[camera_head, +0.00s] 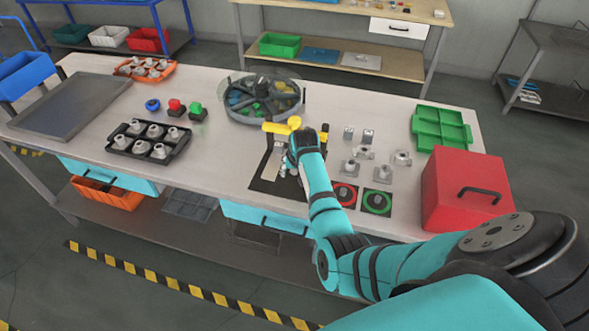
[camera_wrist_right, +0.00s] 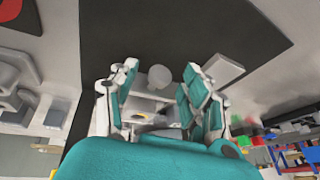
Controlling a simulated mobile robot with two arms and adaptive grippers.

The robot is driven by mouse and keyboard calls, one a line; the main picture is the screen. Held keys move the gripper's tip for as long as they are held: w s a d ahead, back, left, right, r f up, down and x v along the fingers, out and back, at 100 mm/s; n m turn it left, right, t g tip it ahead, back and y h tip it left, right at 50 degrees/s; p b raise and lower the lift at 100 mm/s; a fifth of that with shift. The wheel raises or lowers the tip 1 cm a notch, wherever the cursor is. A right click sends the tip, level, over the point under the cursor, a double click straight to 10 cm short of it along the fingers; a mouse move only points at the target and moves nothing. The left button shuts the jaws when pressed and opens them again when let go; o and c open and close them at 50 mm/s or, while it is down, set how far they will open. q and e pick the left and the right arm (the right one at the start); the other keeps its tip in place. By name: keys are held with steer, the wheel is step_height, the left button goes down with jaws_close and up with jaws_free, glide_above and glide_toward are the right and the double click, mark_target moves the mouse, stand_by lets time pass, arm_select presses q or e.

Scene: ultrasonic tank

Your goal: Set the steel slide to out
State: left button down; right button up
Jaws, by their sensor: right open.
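My right gripper (camera_wrist_right: 160,84) reaches down over a black mat (camera_head: 262,187) on the workbench. In the right wrist view its two teal-padded fingers are apart. A round grey knob (camera_wrist_right: 160,76) shows between the fingertips, with pale metal parts behind it. The knob may belong to the steel slide, but I cannot tell for sure. I see no clear contact with it. A light grey block (camera_wrist_right: 222,71) stands just beside the right-hand finger. In the head view my right arm hides most of the fixture. My left gripper is out of view.
Yellow handles (camera_head: 282,126) stand by my right wrist. A round divided tank (camera_head: 262,98) is behind. Small metal parts (camera_head: 351,168), red and green ring pads (camera_head: 377,202) and a red box (camera_head: 466,188) lie to the right.

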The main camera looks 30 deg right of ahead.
jaws_close()
stand_by(0.3)
